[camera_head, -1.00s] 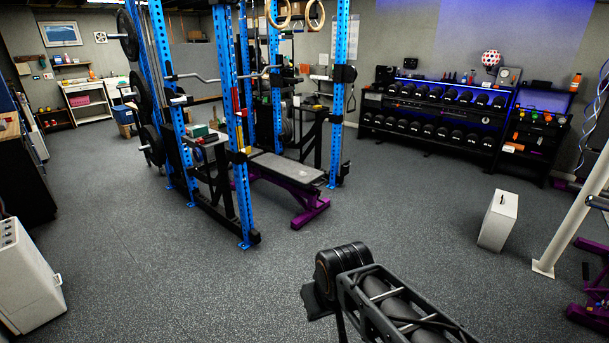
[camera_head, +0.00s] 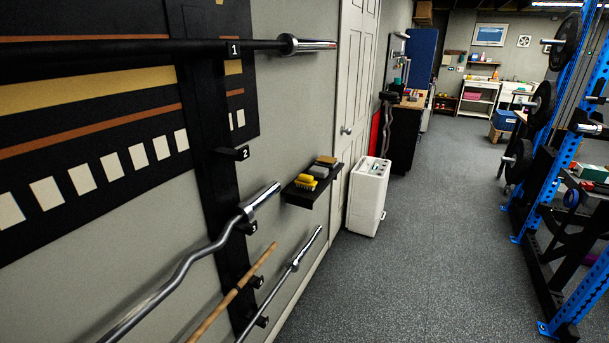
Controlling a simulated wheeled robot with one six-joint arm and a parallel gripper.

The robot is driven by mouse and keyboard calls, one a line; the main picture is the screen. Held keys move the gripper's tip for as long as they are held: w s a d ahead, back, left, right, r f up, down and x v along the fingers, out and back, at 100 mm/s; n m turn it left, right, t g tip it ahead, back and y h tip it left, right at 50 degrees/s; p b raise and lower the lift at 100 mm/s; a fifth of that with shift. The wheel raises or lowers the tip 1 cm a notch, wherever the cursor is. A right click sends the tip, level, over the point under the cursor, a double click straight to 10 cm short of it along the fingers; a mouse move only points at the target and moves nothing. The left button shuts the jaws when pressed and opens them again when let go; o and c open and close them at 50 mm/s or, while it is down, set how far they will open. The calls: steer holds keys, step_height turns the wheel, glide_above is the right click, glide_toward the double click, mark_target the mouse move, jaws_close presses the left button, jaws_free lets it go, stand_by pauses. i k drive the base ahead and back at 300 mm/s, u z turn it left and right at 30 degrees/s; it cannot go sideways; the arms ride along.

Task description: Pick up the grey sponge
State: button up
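A small black wall shelf (camera_head: 308,197) holds a few small items, left of the white door. A yellow item (camera_head: 306,182) lies at its near end. Behind it is a pale greyish block (camera_head: 319,171), which may be the grey sponge; it is too small to be sure. A tan-brown block (camera_head: 326,160) lies at the far end. My gripper is not in view.
A white cabinet (camera_head: 368,196) stands on the floor just past the shelf. Bars hang on the wall rack (camera_head: 213,180) at left, close to the shelf. A blue power rack (camera_head: 567,190) stands at right. The floor (camera_head: 440,220) between is clear.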

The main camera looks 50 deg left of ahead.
mark_target(320, 173)
steer(key=u, duration=1.75)
steer(key=k, duration=0.15)
steer(key=z, duration=0.55)
steer(key=i, duration=2.45)
steer(key=u, duration=1.1)
steer(key=i, duration=0.75)
steer(key=u, duration=0.75)
